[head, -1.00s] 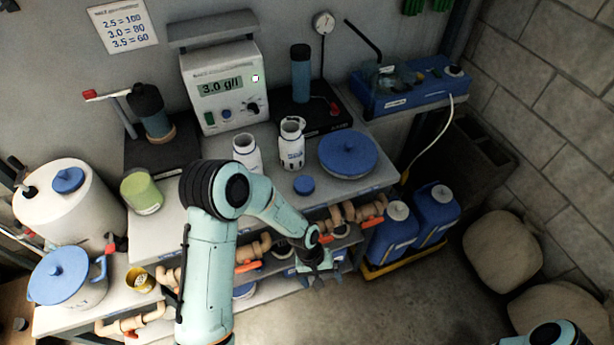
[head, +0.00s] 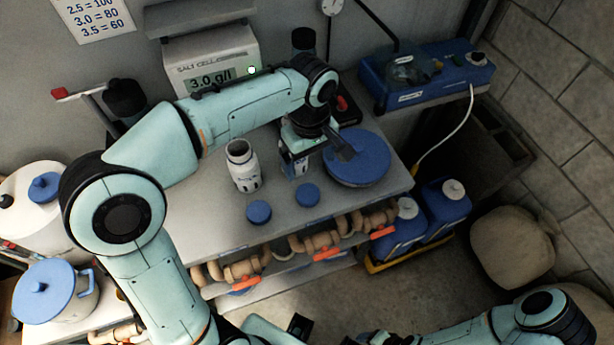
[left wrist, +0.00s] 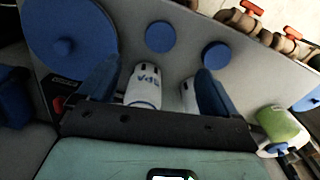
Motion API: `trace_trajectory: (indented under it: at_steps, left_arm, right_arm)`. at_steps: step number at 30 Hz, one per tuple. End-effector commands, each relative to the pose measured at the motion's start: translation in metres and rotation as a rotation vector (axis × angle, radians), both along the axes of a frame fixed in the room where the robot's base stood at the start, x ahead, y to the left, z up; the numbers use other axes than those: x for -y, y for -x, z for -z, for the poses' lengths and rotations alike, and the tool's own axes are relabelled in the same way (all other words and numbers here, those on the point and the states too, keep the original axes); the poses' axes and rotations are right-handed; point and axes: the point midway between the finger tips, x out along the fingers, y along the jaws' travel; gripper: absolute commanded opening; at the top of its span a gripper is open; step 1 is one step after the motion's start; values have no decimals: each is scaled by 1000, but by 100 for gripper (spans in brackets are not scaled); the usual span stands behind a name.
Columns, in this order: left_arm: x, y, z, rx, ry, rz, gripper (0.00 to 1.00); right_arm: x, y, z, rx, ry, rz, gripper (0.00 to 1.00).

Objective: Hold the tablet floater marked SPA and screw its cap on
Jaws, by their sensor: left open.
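The white floater marked SPA (left wrist: 143,88) stands upright and uncapped in the left wrist view, between the two blue fingers of my left gripper (left wrist: 156,88). The left gripper (head: 298,150) is open above the floater, which it mostly hides in the head view; I cannot tell whether a finger touches it. A second white open floater (head: 243,168) stands to its left; it also shows partly behind a finger in the left wrist view (left wrist: 187,95). Two blue caps, a left one (head: 259,212) and a right one (head: 307,195), lie in front.
A large blue lid (head: 362,160) lies just right of the left gripper. A salt meter (head: 210,72) stands behind, and a blue case (head: 425,75) at the back right. Pipes with orange handles (head: 327,253) run below the front edge. Bare counter (head: 215,205) lies at the left.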

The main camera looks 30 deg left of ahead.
Motion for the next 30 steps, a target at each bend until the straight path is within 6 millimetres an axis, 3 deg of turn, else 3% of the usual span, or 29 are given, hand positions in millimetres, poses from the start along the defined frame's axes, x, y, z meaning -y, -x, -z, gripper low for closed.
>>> trace_trajectory:
  at_steps: [14, 17, 25, 30]
  left_arm:
    - [0, 0, 1, -1, -1, 0, 93]
    - [0, 1, 11, -3, -1, 0, 93]
    - [0, 2, 63, -5, -1, 0, 93]
    - [0, 1, 80, -2, 0, 0, 93]
  right_arm:
    - [0, 1, 0, -2, 1, 0, 66]
    - [0, 2, 3, -2, 0, 0, 66]
    - [0, 6, 12, -8, 0, 1, 66]
    - [0, 7, 14, -9, 0, 0, 66]
